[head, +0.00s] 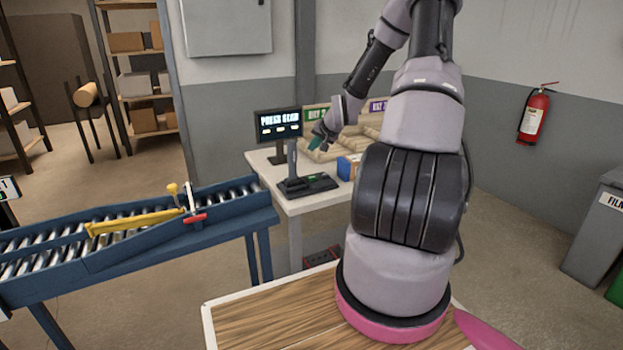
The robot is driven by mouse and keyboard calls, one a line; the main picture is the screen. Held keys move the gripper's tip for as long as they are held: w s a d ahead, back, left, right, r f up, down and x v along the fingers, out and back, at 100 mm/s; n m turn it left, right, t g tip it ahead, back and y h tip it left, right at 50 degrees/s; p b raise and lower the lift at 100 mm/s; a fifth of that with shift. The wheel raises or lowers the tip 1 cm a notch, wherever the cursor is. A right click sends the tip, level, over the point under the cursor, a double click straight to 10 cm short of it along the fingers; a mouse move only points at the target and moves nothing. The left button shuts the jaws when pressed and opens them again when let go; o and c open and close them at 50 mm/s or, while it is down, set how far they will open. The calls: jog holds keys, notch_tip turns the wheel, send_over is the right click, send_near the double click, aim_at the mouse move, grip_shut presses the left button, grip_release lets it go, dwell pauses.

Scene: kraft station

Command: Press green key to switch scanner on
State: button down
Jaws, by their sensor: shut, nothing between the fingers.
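The scanner (321,183) is a dark flat unit with an upright grey post, on the front of a white table (268,175). A small green patch shows on its top, but it is too small to make out as a key. Behind it a black monitor (279,124) shows white text that seems to start with "PRESS". My gripper (316,141), with teal at its end, is shut and empty. It appears above and behind the scanner, to the right of the monitor, apart from the scanner in the picture. Its exact height over the table cannot be told.
A blue box (347,168) stands right of the scanner, by beige bins (326,153) with coloured labels. A roller conveyor (100,235) with a yellow bar (133,220) runs at left. A wooden-topped surface (270,322) is in front. Open floor lies at right.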

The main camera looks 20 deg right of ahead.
aim_at(313, 179)
jog(key=shift+f, duration=4.35)
jog(key=shift+f, duration=0.1)
jog(key=shift+f, duration=0.3)
jog(key=shift+f, duration=0.5)
jog(key=shift+r, duration=0.9)
jog(key=shift+r, duration=0.1)
jog(key=shift+r, duration=2.4)
